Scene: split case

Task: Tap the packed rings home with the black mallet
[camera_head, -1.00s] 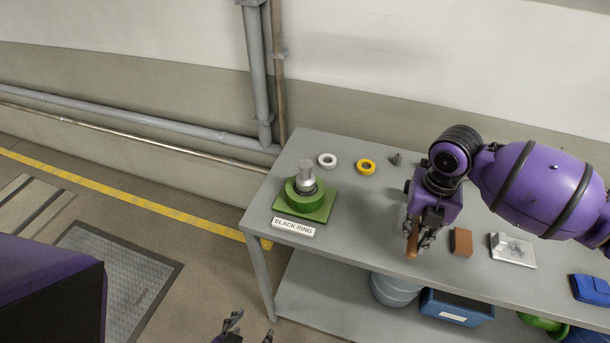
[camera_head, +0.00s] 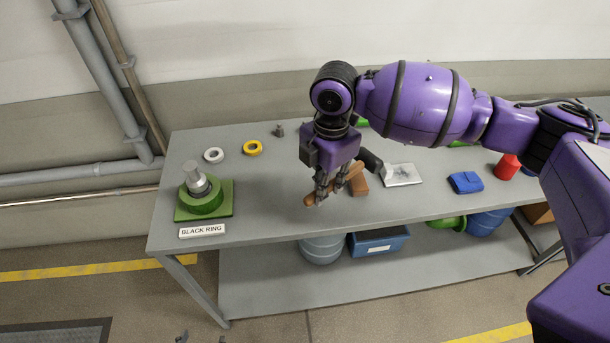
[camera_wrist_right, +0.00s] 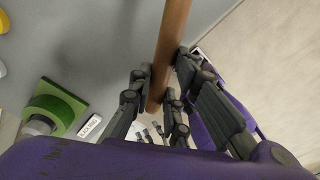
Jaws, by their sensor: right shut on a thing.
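My right gripper (camera_head: 334,196) is shut on the brown wooden handle of the mallet (camera_head: 313,198), above the table's front part. The mallet's black head (camera_head: 370,161) shows to the right of the fingers. In the wrist view the handle (camera_wrist_right: 172,45) runs between the fingers. To the left, a green base (camera_head: 222,203) carries a thick green ring (camera_head: 203,205) around a grey post (camera_head: 192,172). Only the fingertips of my left gripper (camera_head: 202,339) show at the bottom edge, spread apart and empty.
A white ring (camera_head: 213,155), a yellow ring (camera_head: 252,148) and a small grey part (camera_head: 278,131) lie behind. A "BLACK RING" label (camera_head: 202,231) lies in front of the base. A brown block (camera_head: 359,186), a silver plate (camera_head: 403,174) and a blue item (camera_head: 466,182) lie right.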

